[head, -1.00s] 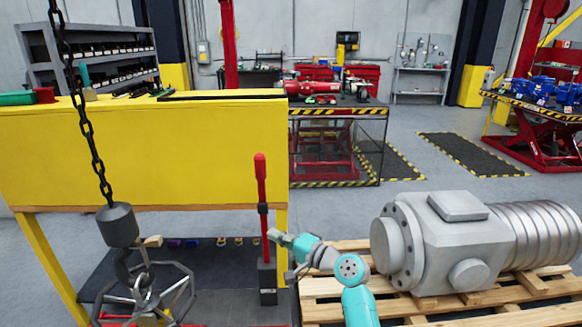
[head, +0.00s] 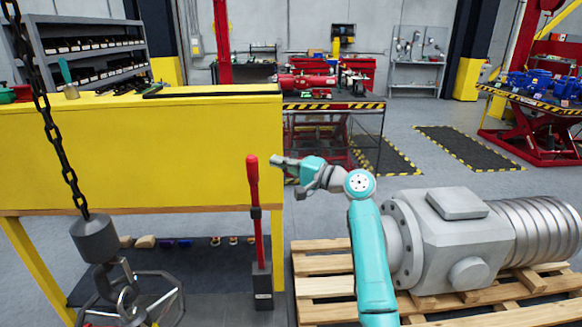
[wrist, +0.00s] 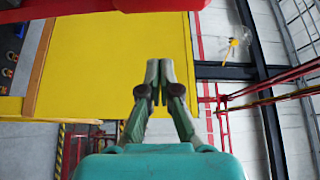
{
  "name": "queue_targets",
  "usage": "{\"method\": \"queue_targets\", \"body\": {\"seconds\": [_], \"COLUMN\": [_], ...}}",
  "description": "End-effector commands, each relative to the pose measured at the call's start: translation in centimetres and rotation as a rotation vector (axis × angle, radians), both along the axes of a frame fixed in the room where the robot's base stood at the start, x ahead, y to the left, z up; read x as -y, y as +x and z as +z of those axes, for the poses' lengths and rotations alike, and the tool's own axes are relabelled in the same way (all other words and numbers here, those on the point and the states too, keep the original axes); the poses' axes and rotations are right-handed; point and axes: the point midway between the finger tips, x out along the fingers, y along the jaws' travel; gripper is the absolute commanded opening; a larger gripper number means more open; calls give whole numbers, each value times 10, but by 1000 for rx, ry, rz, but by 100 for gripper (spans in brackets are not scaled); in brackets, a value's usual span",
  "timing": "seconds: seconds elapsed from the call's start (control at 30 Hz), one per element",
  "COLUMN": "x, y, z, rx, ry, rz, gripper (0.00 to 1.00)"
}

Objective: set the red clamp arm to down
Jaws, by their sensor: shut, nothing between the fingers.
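The red clamp arm (head: 254,190) stands nearly upright in the head view, with a rounded red top, a dark collar partway down and a dark grey base block (head: 263,285). My gripper (head: 276,160) is just right of its top end in the picture, at about the same height. A small gap shows between them; their depth is hard to judge. In the wrist view my gripper (wrist: 159,68) has its fingers together with nothing between them. A red bar (wrist: 110,7), apparently the clamp arm, crosses the top edge of that view.
A yellow panel bench (head: 130,150) stands behind the clamp arm. A hanging chain (head: 55,130) with a dark weight (head: 95,240) is at left. A grey actuator (head: 450,240) lies on a wooden pallet (head: 320,285) at right. Open floor lies beyond the pallet.

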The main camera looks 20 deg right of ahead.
Motion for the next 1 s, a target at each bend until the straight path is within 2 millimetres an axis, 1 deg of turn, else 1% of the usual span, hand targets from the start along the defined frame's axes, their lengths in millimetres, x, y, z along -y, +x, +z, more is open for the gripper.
{"method": "queue_targets", "body": {"seconds": [0.1,0.3,0.4,0.63,0.8,1.0], "x": [-13,-28,-32,-43,-46,-46], "y": [14,33,20,3,-3,-3], "z": [2,4,0,-2,-2,-2], "rx": [-1,1,1,1,1,0], "ry": [1,1,-1,0,0,0], "rz": [1,1,-1,-1,-2,-1], "gripper": [0,0,0,0,0,0]}}
